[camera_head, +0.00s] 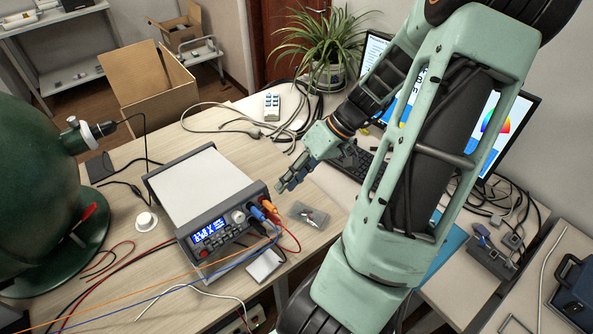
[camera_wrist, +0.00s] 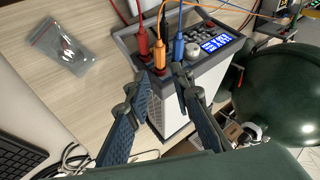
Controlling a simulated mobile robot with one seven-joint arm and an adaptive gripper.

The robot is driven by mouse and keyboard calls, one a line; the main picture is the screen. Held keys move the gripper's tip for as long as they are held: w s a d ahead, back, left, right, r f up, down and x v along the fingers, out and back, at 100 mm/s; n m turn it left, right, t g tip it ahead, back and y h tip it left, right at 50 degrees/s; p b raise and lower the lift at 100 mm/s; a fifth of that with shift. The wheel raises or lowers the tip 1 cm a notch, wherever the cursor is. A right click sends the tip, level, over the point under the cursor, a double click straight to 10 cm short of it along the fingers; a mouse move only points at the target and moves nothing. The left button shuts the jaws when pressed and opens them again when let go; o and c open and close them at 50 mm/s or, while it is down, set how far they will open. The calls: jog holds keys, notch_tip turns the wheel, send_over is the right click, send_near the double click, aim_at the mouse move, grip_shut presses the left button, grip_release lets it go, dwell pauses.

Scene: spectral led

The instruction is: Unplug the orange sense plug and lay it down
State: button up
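The orange sense plug (camera_head: 268,206) sits in the front panel of the grey bench instrument (camera_head: 205,185), beside a blue plug (camera_head: 256,213). In the wrist view the orange plug (camera_wrist: 161,50) stands between a red plug (camera_wrist: 143,42) and the blue plug (camera_wrist: 179,46), with cords running up from them. My gripper (camera_head: 284,186) is above the desk, just behind and right of the plugs in the head view. In the wrist view my gripper (camera_wrist: 162,78) is open, its two blue fingers apart with nothing visible between them. The fingertips appear short of the plugs.
A small clear bag of parts (camera_head: 308,214) lies right of the instrument. Orange, blue and red cords trail across the desk's front left. A large green vessel (camera_head: 40,150) stands at left. A keyboard (camera_head: 362,165) and plant (camera_head: 325,50) are behind.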

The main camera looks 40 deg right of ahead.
aim_at(268, 205)
jog(key=x, duration=0.7)
jog(key=shift+f, duration=0.1)
jog(key=shift+c, duration=0.3)
grip_shut()
